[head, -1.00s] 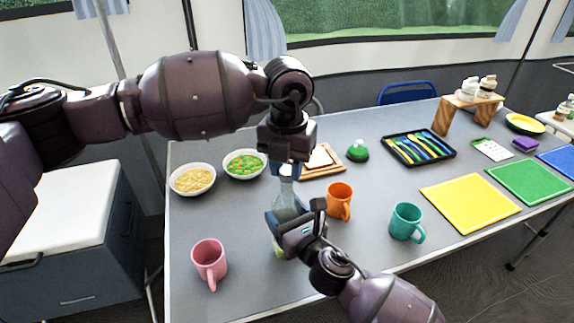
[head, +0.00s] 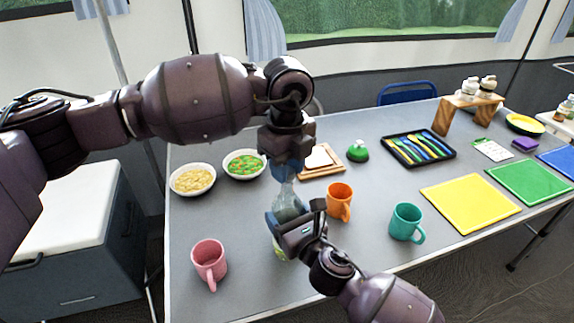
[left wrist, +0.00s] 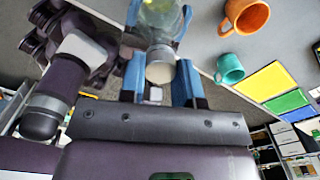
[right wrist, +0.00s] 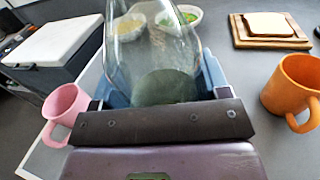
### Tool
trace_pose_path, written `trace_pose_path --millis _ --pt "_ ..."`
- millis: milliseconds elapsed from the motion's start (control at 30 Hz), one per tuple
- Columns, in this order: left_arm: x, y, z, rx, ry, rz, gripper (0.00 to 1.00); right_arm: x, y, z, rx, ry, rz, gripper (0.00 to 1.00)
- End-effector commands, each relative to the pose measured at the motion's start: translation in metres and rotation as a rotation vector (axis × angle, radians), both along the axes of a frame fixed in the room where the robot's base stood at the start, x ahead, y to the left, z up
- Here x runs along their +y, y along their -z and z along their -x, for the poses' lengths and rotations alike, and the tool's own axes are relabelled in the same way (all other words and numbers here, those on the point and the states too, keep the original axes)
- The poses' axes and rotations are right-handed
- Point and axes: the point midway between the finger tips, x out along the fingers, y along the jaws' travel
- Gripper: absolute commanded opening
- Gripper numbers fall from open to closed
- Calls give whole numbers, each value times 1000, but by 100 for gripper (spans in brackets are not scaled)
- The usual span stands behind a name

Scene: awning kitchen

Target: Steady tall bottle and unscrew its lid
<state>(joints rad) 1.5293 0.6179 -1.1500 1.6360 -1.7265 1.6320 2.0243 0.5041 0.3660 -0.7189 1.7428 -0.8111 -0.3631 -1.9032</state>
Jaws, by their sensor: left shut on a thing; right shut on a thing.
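The tall clear bottle (head: 289,203) stands near the front of the grey table, greenish at its base. My right gripper (head: 284,226) is shut around the bottle's body from the front; in the right wrist view the bottle (right wrist: 155,60) sits between blue fingers. My left gripper (head: 284,172) is above the bottle, pointing down, shut on the lid and hiding it in the head view. In the left wrist view the pale round lid (left wrist: 160,71) shows between the blue fingers, in line with the bottle (left wrist: 160,20). I cannot tell whether the lid is loose.
An orange mug (head: 339,199) stands close right of the bottle, a teal mug (head: 405,222) farther right, and a pink mug (head: 208,261) to the left. Two food bowls (head: 192,180) and a bread board (head: 322,172) are behind.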

Motion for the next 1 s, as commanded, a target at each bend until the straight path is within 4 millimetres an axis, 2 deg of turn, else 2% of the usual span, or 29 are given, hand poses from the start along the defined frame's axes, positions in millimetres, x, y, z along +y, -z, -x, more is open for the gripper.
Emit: trace_pose_path --millis 467,1000 --pt "0 0 0 0 1 0 2 0 0 0 1 0 1 3" --pt "0 -15 0 0 1 0 2 0 0 0 1 0 1 3"
